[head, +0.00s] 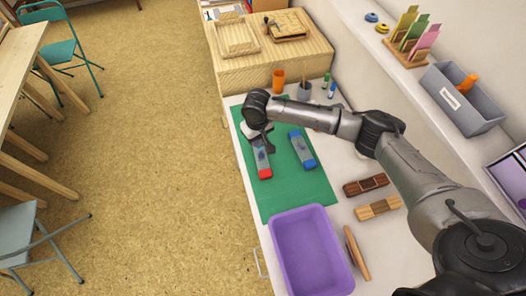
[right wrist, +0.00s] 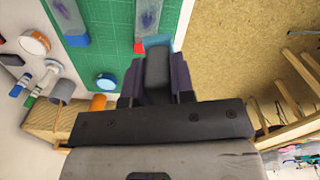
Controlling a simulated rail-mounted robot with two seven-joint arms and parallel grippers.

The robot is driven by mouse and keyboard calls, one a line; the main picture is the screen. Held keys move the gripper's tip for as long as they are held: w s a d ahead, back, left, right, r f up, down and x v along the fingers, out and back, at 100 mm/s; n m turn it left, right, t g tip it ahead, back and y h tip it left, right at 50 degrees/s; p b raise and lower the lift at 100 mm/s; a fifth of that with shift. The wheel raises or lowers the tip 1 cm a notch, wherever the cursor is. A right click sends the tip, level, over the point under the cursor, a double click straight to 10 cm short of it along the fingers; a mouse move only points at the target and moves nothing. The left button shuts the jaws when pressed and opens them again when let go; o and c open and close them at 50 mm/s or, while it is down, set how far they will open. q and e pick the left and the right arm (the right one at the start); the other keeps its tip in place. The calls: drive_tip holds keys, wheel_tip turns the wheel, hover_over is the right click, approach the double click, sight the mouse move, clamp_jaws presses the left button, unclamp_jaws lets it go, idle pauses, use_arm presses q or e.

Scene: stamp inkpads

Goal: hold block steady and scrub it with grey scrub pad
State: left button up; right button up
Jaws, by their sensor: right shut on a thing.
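Two clear blocks with dark ink smears lie on the green mat (head: 310,197). One block (head: 262,152) has red ends, the other (head: 300,144) blue ends. In the right wrist view the red-ended block (right wrist: 147,14) and the blue-ended block (right wrist: 68,18) are cut off at the top. My right gripper (head: 260,136) is over the far end of the red-ended block. It is shut on a dark grey piece (right wrist: 158,68), apparently the scrub pad, with a light blue part beyond it. Whether it touches the block is unclear. My left gripper is out of view.
A purple tray (head: 278,243) stands at the near end of the mat. Wooden-backed items (head: 378,207) lie to the right. An orange cup (head: 279,76) and a grey cup (head: 304,91) stand beyond the mat, before a wooden box (head: 240,72). The floor is left.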

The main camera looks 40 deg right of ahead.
drive_tip(key=f+b, duration=0.2)
drive_tip(key=f, duration=0.1)
drive_tip(key=d+f+b, duration=0.1)
drive_tip(key=f+b, duration=0.2)
drive_tip(key=f, duration=0.1)
drive_tip(key=d+f+b, duration=0.1)
drive_tip(key=f+b, duration=0.2)
drive_tip(key=shift+d+f, duration=0.15)
drive_tip(key=shift+f, duration=0.2)
idle(0.6)
